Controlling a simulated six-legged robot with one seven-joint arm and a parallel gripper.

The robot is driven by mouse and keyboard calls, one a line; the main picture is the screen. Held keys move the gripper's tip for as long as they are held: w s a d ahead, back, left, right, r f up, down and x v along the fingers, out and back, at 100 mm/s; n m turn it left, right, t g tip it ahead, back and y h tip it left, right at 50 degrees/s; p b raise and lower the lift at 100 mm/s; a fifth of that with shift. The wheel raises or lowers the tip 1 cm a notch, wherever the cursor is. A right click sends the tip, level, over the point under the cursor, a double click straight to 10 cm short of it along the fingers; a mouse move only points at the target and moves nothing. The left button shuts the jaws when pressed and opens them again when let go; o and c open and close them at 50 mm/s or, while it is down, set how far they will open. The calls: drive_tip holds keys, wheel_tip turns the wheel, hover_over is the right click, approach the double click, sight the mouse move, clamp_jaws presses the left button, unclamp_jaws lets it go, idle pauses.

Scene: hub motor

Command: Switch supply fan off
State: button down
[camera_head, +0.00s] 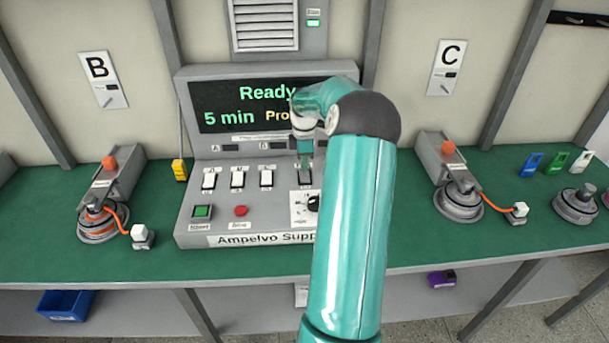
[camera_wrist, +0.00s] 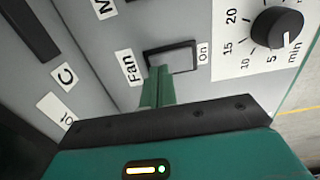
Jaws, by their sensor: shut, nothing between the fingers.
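The supply fan switch (camera_wrist: 176,56) is a rocker in a dark frame on the grey panel, labelled "Fan" on one side and "On" on the other in the wrist view. In the head view it is the rightmost switch (camera_head: 305,180) of the row, partly covered. My gripper (camera_wrist: 160,75) is shut and empty, its green fingertips at the Fan-label end of the switch. I cannot tell whether they touch it. In the head view my gripper (camera_head: 304,163) points down over the switch. The rocker's tilt is not clear.
The supply unit (camera_head: 187,232) has several white rockers (camera_head: 237,179), a green button (camera_head: 202,212), a red button (camera_head: 241,211) and a dial (camera_wrist: 277,27). Its screen (camera_head: 225,105) reads "Ready" and "5 min". Hub motor stations stand left (camera_head: 103,225) and right (camera_head: 460,203) on the green bench.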

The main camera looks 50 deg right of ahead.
drive_tip(key=shift+f, duration=0.45)
idle(0.3)
drive_tip(key=shift+r, duration=3.55)
